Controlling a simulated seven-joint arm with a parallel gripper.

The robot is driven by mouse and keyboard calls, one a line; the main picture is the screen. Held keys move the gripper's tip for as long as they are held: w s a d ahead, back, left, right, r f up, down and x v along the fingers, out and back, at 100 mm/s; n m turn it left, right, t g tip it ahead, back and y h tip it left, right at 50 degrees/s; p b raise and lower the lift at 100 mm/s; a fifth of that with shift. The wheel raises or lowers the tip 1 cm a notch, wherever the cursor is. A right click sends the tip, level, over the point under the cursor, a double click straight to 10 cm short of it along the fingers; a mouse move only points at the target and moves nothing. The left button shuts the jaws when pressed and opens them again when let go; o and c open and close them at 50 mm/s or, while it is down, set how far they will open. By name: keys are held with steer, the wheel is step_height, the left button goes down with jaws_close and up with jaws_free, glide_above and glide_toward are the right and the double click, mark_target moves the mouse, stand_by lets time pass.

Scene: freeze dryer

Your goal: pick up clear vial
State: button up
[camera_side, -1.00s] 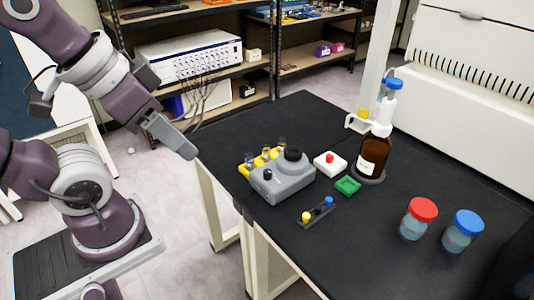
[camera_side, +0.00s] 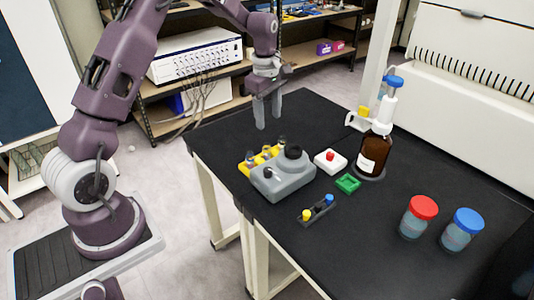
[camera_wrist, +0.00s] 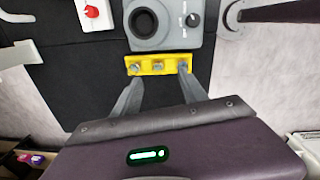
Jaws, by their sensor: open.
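A yellow rack (camera_side: 243,168) holds small vials in a row beside the grey device; it also shows in the wrist view (camera_wrist: 158,71). One vial (camera_side: 250,158) is at the left of the row, one (camera_side: 266,152) in the middle and one (camera_side: 282,143) at the right. They are too small to tell which is the clear vial.
A grey device (camera_side: 283,179) with a black round top stands right against the rack. A white box with a red button (camera_side: 330,161), a green tray (camera_side: 348,184), a brown bottle (camera_side: 374,155) and two capped jars (camera_side: 418,217) stand further right. The back left of the black table is clear.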

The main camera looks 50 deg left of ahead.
mark_target(267, 146)
steer(key=a+f, duration=0.1)
steer(key=f, duration=0.1)
steer(key=f+n, duration=0.1)
steer(key=f, duration=0.1)
steer(key=w+a+f+n, duration=0.1)
steer(key=f, duration=0.1)
steer(key=shift+w+a+f+g, duration=0.1)
steer(key=shift+a+g, duration=0.2)
steer(key=shift+n, duration=0.4)
steer(key=f, duration=0.7)
steer(key=shift+w+a+f, duration=0.1)
steer(key=shift+w+f, duration=0.15)
jaws_close()
